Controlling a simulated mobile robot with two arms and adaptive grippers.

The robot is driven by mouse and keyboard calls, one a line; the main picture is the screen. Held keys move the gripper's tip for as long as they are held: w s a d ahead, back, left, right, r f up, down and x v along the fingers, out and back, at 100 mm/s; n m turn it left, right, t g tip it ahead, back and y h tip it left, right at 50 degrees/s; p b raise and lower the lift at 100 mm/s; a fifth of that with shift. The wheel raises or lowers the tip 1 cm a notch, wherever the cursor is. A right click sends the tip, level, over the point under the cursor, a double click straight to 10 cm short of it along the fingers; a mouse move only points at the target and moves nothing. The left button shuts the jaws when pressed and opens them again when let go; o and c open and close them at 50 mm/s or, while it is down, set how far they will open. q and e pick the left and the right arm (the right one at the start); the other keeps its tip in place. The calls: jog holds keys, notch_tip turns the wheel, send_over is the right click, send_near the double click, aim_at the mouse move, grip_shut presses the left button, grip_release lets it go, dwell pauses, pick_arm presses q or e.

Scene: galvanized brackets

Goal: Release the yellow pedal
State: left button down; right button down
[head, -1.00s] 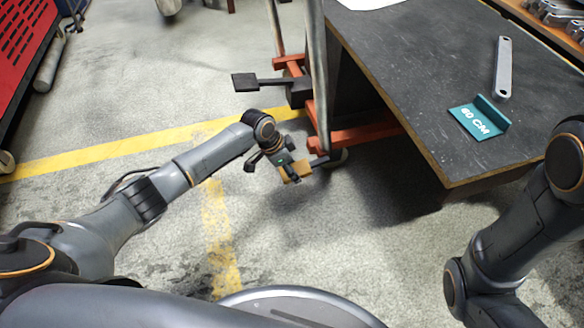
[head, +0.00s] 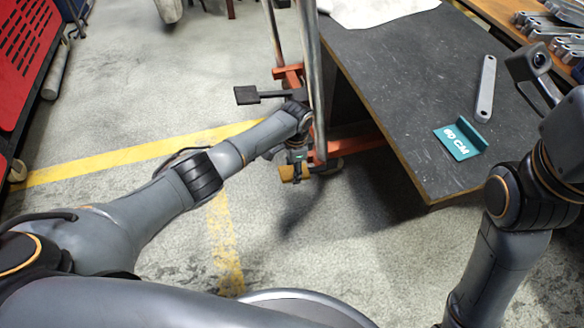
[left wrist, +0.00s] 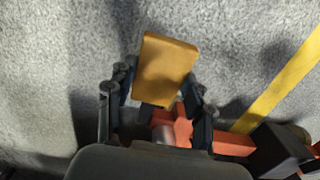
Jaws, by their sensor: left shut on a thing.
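The yellow pedal (head: 287,173) is low at the foot of an orange-and-grey wheeled frame (head: 348,149), beside the table. In the left wrist view the pedal (left wrist: 165,68) is a worn yellow block at the middle. My left gripper (head: 297,170) is shut on it; in the left wrist view the dark fingers (left wrist: 158,103) lie along both sides of the pedal. The pedal's lower end is hidden behind the gripper. My right arm's dark end part (head: 532,68) is at the right edge of the head view, above the table; its fingers cannot be made out.
A black pedal (head: 247,95) sticks out left from the frame, close to my left arm. The dark table (head: 400,110) holds a teal 60 CM bracket (head: 461,139), a grey wrench-like bar (head: 487,88) and white paper. A red cabinet (head: 30,60) stands at left. The floor between is clear.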

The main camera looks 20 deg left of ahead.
pick_arm(q)
jog(key=shift+r, duration=0.2)
jog(key=c, duration=0.5)
grip_release()
jog(key=shift+d, duration=0.1)
